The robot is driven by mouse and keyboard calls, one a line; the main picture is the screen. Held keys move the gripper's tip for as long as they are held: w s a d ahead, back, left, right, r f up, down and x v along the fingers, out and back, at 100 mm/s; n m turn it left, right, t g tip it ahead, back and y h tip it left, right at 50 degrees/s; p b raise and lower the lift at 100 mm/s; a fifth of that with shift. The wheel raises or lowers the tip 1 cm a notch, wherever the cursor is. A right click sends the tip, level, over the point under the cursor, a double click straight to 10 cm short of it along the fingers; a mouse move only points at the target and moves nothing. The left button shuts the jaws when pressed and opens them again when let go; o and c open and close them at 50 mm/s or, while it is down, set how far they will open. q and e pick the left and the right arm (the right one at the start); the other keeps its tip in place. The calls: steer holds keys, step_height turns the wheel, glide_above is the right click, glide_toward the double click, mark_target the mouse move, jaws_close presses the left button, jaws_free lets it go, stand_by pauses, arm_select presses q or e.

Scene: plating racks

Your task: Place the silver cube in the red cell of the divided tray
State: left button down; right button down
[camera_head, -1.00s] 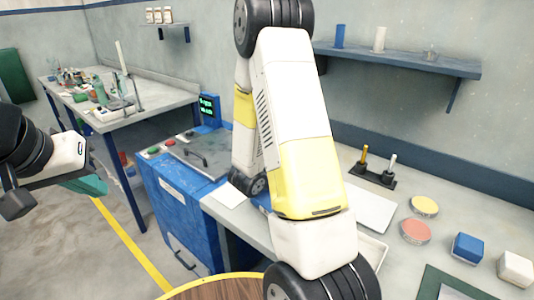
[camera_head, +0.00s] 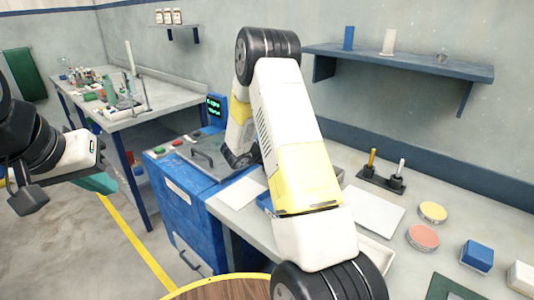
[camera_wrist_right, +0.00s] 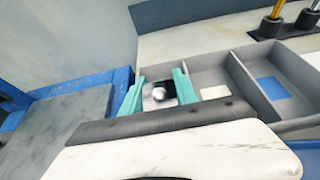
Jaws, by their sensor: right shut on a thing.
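The silver cube (camera_wrist_right: 153,103) is shiny and sits between the teal fingers of my right gripper (camera_wrist_right: 159,90) in the right wrist view. The gripper is shut on it. The grey divided tray (camera_wrist_right: 232,72) lies just beyond and to the right, with low walls between cells. One cell has a blue floor patch (camera_wrist_right: 272,88); no red cell shows. My left gripper (camera_head: 97,182) is at the left of the head view, over the floor and away from the bench. Its teal fingers are partly hidden, so its opening is unclear.
A blue cabinet (camera_head: 178,208) stands left of the bench. On the bench are a stand with two upright tools (camera_head: 383,178), a yellow disc (camera_head: 432,212), a red disc (camera_head: 423,237) and a blue block (camera_head: 477,255). A wall shelf (camera_head: 400,65) hangs above.

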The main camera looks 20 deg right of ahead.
steer(key=shift+f, duration=1.55)
steer(key=shift+f, duration=0.1)
steer(key=c, duration=1.2)
jaws_free()
